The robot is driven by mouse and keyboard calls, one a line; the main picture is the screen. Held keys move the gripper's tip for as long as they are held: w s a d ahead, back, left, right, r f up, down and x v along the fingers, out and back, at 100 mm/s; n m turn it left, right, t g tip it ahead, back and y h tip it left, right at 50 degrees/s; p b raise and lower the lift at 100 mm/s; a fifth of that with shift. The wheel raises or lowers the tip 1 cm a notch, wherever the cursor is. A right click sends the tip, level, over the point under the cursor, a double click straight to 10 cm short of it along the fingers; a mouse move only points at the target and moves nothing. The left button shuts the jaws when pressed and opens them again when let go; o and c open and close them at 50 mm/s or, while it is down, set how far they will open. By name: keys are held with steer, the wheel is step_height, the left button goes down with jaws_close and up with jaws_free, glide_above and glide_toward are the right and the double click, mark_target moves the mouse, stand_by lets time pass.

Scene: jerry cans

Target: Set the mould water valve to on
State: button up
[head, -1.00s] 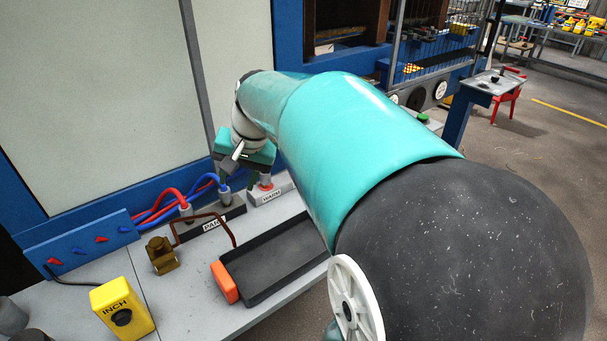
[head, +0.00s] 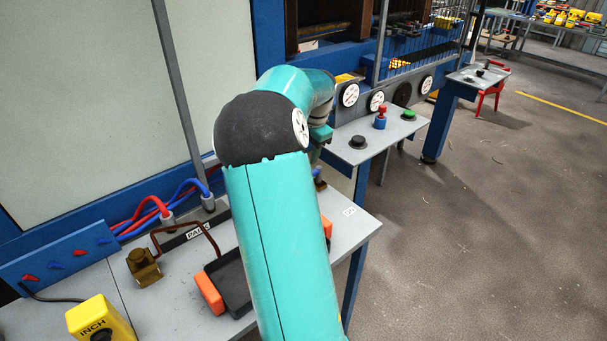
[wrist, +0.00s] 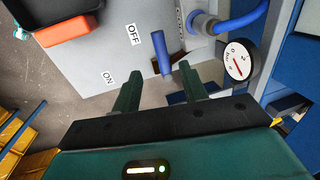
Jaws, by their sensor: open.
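The valve's blue lever (wrist: 162,54) shows in the wrist view, pointing roughly toward my gripper (wrist: 160,82). My gripper is open, with one dark green finger on each side of the lever's near end; I cannot tell whether either finger touches it. The OFF label (wrist: 131,34) lies left of the lever and the ON label (wrist: 108,77) lies farther left and nearer my gripper. In the head view, my arm hides the fingers and most of the valve area.
A round gauge (wrist: 238,61) and a blue hose (wrist: 240,19) are right of the lever. A black tray with an orange end (wrist: 66,31) is at the upper left. In the head view, a button shelf (head: 375,140) stands beyond my arm; open floor is at the right.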

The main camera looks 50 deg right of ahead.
steer(key=f, duration=0.3)
steer(key=w+f, duration=0.1)
steer(key=f, duration=0.2)
steer(key=w+f, duration=0.1)
steer(key=f, duration=0.3)
steer(key=shift+d+f, duration=0.1)
steer(key=shift+d, duration=0.15)
jaws_close()
